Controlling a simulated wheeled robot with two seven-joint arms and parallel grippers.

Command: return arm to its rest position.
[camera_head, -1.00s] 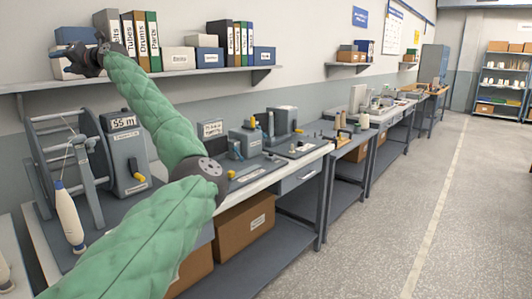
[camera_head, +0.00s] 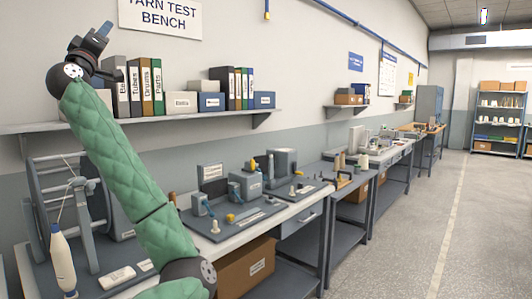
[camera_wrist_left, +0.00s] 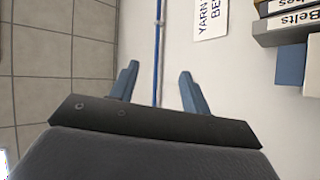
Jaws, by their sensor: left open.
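My left arm in its green padded sleeve rises from the bottom of the head view. My left gripper (camera_head: 97,38) is raised high at the upper left, in front of the wall and above the shelf. In the left wrist view its two blue-grey fingers (camera_wrist_left: 158,85) stand apart with nothing between them. Behind them are the wall, a blue conduit and part of the yarn sign. My right gripper is in neither view.
A wall shelf (camera_head: 200,115) with binders (camera_head: 142,88) and boxes is close behind my forearm. Below, the bench holds a reel frame (camera_head: 65,205), a cone of thread (camera_head: 62,262) and small test devices (camera_head: 245,187). The floor (camera_head: 400,240) to the right is clear.

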